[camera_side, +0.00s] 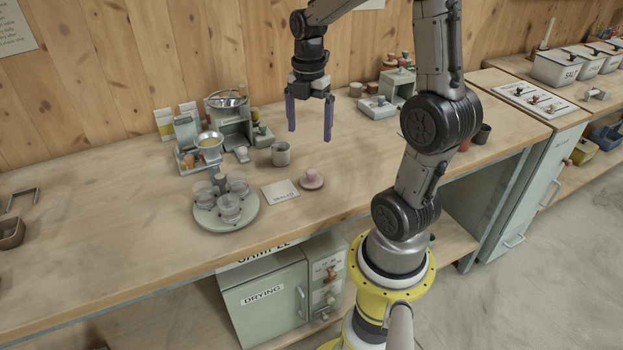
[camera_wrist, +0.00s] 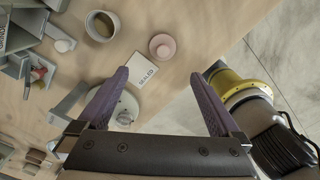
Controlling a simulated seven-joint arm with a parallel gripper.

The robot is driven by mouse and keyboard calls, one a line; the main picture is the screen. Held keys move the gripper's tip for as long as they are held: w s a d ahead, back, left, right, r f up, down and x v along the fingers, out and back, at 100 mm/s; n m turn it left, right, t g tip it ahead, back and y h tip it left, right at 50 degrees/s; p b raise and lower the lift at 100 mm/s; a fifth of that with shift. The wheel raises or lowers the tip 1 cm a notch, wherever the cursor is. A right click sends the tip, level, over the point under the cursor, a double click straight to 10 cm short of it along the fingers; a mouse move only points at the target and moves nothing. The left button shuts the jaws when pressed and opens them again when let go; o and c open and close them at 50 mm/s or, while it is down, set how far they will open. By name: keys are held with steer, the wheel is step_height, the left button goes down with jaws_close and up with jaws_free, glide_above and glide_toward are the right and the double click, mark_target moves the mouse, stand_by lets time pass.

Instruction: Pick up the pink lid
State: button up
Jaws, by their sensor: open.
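The pink lid (camera_side: 311,180) is a small round disc with a knob on top. It lies on the wooden bench (camera_side: 340,203), to the right of a white card. In the wrist view the pink lid (camera_wrist: 162,46) shows knob up, beyond the fingertips, with bare wood around it. My gripper (camera_side: 310,137) has two purple fingers spread wide with nothing between them. It hangs above the bench, up and clear of the lid. The fingers also show in the wrist view (camera_wrist: 162,82), and none of the lid is covered there.
A white card (camera_side: 280,193) lies left of the lid, with a grey cup (camera_side: 281,154) behind it. A round tray (camera_side: 226,217) holds clear dishes. A small mixer (camera_side: 230,112) stands at the back. The bench's front edge is close in front of the lid.

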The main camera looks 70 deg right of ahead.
glide_above(311, 172)
steer(key=f, duration=0.8)
steer(key=shift+w+d, duration=0.2)
steer(key=shift+w, duration=0.05)
steer(key=shift+s+a+f, duration=0.1)
steer(key=shift+f, duration=1.3)
steer(key=shift+s+a+f, duration=0.1)
steer(key=shift+f, duration=1.25)
steer(key=shift+c, duration=0.3)
steer(key=c, duration=1.2)
